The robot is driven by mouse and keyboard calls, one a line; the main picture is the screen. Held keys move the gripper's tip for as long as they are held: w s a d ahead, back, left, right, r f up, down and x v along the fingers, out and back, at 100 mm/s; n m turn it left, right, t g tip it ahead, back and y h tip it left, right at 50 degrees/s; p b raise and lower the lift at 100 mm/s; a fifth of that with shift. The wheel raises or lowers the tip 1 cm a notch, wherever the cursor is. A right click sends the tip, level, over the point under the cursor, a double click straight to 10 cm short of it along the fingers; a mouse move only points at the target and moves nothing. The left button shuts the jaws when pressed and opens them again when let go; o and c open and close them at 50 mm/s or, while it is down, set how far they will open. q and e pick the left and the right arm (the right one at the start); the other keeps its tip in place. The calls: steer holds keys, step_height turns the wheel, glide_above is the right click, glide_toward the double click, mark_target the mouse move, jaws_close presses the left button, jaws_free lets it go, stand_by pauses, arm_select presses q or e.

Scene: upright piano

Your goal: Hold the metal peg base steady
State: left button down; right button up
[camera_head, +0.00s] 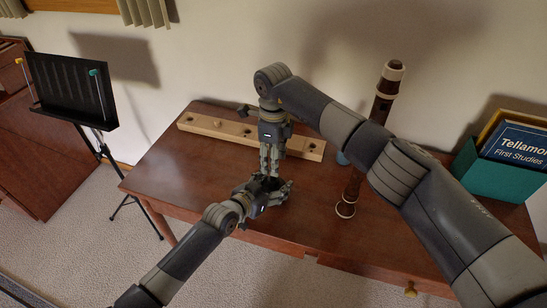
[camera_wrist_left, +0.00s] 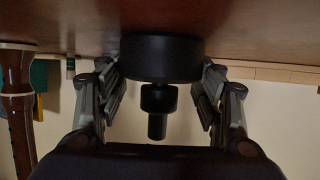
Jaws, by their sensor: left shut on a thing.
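The metal peg base (camera_wrist_left: 162,58) is a black round body with a narrower stepped stem, seen close up in the left wrist view, where the picture is upside down. It stands on the brown table (camera_head: 180,165). My left gripper (camera_head: 270,188) is shut on it, with a finger on each side, low over the table's front part. In the head view the base is mostly hidden by the fingers. My right gripper (camera_head: 270,168) points down from above, its fingertips just over the left gripper. Whether its fingers hold anything is too small to tell.
A long pale wooden block (camera_head: 300,147) with holes lies behind the grippers, a small wooden piece (camera_head: 217,122) on it. A dark brown wind instrument (camera_head: 383,105) stands to the right. A teal box (camera_head: 495,178) with books is far right, a black music stand (camera_head: 75,88) left.

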steer(key=shift+f, duration=0.1)
steer(key=shift+f, duration=3.95)
steer(key=shift+c, duration=0.2)
jaws_close()
steer(key=m, duration=0.4)
steer(key=shift+m, duration=0.4)
steer(key=m, duration=0.5)
